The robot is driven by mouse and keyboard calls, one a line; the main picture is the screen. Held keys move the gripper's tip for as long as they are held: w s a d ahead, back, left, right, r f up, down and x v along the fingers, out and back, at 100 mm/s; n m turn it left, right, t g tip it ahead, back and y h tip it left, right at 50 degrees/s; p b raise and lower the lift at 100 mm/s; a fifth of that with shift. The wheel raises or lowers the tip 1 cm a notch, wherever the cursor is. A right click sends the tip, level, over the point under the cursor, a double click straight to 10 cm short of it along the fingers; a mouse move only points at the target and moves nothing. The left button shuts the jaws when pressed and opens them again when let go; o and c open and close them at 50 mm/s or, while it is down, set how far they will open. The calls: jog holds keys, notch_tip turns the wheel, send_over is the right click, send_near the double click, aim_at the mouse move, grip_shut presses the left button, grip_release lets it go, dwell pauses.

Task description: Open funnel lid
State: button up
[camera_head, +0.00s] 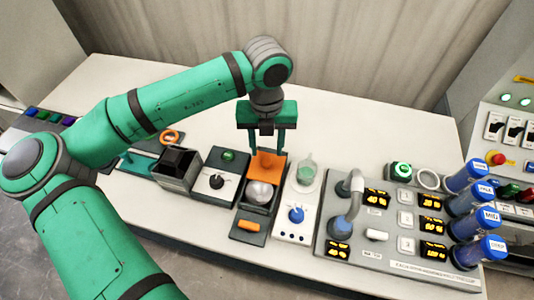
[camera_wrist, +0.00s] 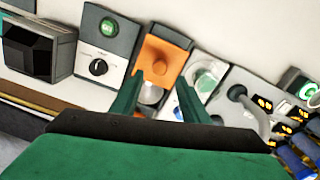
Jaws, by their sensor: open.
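My gripper (camera_head: 266,151) is open and empty, pointing down over the back part of a dark grey unit with an orange plate (camera_head: 268,165). A round silver piece (camera_head: 258,192), which may be the funnel or its cover, sits in front of the plate. In the wrist view, the orange plate (camera_wrist: 174,62) with a round orange knob lies just beyond my open fingers (camera_wrist: 158,84). The silver piece (camera_wrist: 150,98) shows between the fingers, partly hidden by them. I cannot tell whether the fingers touch anything or which part is the lid.
A switch box with a black knob (camera_head: 216,182) and a dark open-topped bin (camera_head: 178,168) stand left. A white unit with a blue knob (camera_head: 296,215) and greenish clear cup (camera_head: 306,173) stands close right. Beyond it is a grey display panel (camera_head: 370,255) with a curved pipe.

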aim_at(266, 161)
jog(key=shift+r, duration=2.7)
